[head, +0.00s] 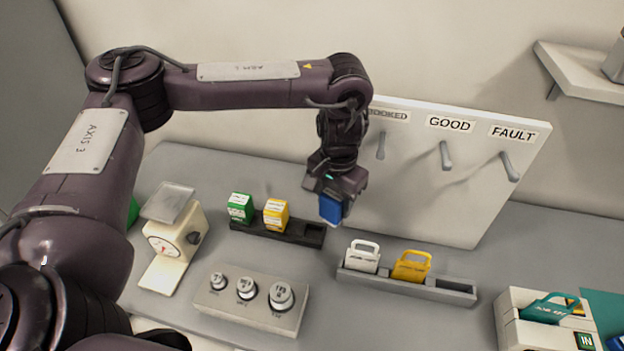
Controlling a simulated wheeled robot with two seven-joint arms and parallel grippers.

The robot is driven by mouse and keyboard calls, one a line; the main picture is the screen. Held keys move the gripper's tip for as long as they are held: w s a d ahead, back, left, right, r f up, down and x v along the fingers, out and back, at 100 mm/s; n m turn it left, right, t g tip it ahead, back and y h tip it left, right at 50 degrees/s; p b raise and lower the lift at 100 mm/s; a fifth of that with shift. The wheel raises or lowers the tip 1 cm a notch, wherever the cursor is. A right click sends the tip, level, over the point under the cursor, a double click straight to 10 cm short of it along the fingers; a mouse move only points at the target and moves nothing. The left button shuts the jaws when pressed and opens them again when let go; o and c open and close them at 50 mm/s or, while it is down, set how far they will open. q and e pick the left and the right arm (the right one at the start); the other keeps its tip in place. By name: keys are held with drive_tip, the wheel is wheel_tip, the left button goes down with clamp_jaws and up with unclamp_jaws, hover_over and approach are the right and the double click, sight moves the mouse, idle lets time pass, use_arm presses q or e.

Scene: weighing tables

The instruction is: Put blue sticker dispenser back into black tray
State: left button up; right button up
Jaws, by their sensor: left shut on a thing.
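My left gripper (331,192) comes in from the left and points down, shut on the blue sticker dispenser (331,209). The dispenser hangs in the air, in the picture just above the right end of the black tray (312,236). The exact height over the tray is hard to tell. In the tray stand a green dispenser (240,208) at the left and a yellow-orange dispenser (276,214) beside it. The slot at the tray's right end looks empty. My right gripper is not in the picture.
A cream scale (168,242) stands left of the tray. A block with metal weights (251,303) lies in front. A grey holder (455,290) with white and yellow tags is at the right. A board with pegs (452,190) stands behind.

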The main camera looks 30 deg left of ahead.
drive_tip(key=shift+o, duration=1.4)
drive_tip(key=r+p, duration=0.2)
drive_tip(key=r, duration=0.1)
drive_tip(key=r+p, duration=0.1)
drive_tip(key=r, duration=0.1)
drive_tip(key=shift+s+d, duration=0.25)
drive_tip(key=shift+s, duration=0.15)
use_arm(q)
drive_tip(key=shift+w+a+f+m+b, duration=0.25)
drive_tip(key=shift+a+f+m+b, duration=0.2)
drive_tip(key=shift+a+f+b, duration=0.75)
drive_tip(key=shift+w+a+f+m+b, duration=0.35)
drive_tip(key=shift+a+f, duration=0.4)
drive_tip(key=shift+f, duration=1.1)
drive_tip(key=shift+w+a+f+m+b, duration=0.15)
drive_tip(key=shift+a+f+m+b, duration=0.4)
drive_tip(key=shift+a+f, duration=0.7)
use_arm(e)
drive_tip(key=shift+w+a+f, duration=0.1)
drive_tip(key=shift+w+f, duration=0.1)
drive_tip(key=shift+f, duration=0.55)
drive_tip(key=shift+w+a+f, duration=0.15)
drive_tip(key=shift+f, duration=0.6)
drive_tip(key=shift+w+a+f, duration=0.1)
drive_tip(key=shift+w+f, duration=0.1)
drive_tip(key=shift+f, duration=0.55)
use_arm(q)
drive_tip(key=shift+d+f, duration=0.2)
drive_tip(key=shift+d, duration=0.15)
